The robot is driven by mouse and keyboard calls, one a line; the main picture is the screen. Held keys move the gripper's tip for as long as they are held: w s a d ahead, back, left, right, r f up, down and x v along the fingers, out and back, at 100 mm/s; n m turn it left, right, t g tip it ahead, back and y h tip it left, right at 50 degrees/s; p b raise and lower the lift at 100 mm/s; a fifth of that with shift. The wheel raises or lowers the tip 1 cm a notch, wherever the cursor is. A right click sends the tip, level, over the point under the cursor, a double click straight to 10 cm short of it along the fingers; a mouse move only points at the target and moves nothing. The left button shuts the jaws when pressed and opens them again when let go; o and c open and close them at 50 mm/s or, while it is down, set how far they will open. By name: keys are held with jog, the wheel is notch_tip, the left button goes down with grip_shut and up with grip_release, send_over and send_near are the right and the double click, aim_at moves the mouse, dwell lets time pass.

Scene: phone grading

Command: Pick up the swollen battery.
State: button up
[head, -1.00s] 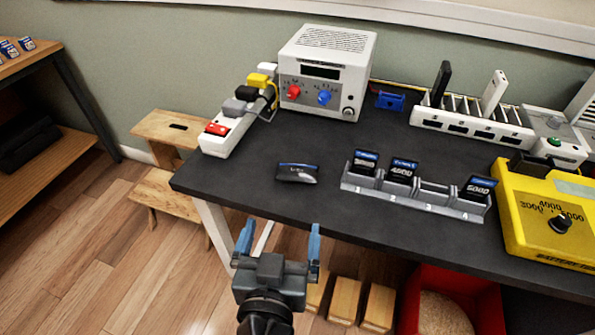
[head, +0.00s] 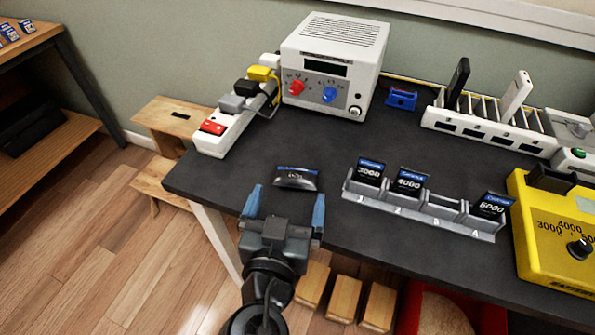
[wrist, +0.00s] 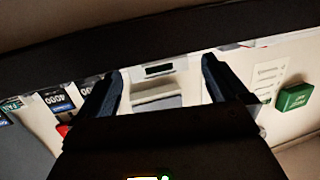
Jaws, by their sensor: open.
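My gripper (head: 286,202) is open and empty at the table's front edge. Its blue fingers stand apart, just on the near side of the battery and roughly in line with it. In the wrist view both dark fingers of my gripper (wrist: 162,85) show spread apart, and I cannot make out the swollen battery there.
The grey numbered rack (head: 423,217) holds black batteries marked 3000, 4000 and 5000, with one slot empty. A white power supply (head: 318,88) and power strip (head: 216,140) stand behind. A yellow tester (head: 548,242) is at right. The dark table top (head: 260,150) around the battery is clear.

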aim_at(295, 181)
jog(key=p+x, duration=0.1)
jog(key=x, duration=0.4)
jog(key=shift+w+d, duration=0.15)
jog(key=shift+w, duration=0.15)
jog(key=shift+c, duration=0.3)
jog(key=c, duration=0.6)
